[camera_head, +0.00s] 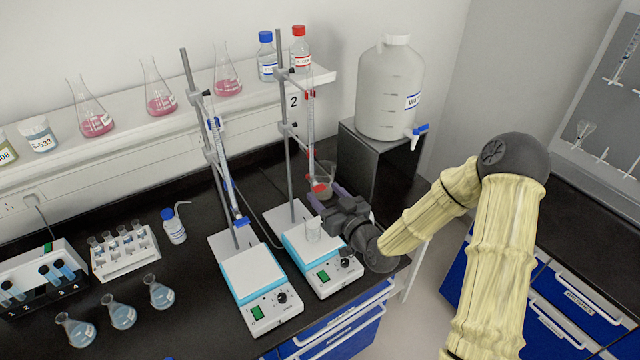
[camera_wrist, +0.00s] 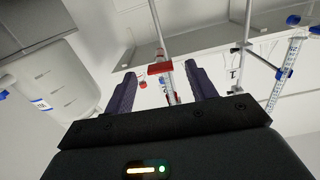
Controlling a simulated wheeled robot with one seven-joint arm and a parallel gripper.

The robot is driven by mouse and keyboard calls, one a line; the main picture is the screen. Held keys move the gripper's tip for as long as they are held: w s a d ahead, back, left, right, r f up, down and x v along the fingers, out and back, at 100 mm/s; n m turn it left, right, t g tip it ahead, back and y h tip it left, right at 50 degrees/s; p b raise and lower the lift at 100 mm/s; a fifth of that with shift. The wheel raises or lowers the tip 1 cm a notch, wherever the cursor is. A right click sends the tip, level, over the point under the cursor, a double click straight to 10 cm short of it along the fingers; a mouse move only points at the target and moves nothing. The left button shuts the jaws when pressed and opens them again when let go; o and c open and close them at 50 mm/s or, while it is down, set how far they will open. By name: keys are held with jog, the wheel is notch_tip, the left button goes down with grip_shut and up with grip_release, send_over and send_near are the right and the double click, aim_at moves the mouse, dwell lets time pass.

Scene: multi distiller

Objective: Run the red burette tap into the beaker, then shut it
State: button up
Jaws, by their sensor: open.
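The burette with red markings (camera_head: 311,125) hangs on the right stand, marked 2. Its red tap (camera_head: 319,187) shows at its lower end. The tap also shows in the wrist view (camera_wrist: 160,68), between and beyond my fingers. My gripper (camera_head: 314,200) is open, its dark purple fingers pointing at the tap from the front right; I cannot tell whether they touch it.
A blue-tapped burette (camera_head: 225,165) stands close on the left over another stirrer (camera_head: 252,272). A large water carboy (camera_head: 390,90) sits on a black block (camera_head: 375,160) behind my arm. Flasks (camera_head: 122,312) and a tube rack (camera_head: 124,252) occupy the left bench.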

aim_at(320, 188)
jog(key=shift+p+x, duration=0.45)
jog(key=shift+x, duration=1.2)
jog(key=shift+c, duration=0.3)
jog(key=c, duration=1)
jog(key=shift+o, duration=0.2)
jog(key=shift+m, duration=1.8)
jog(key=shift+m, duration=1.7)
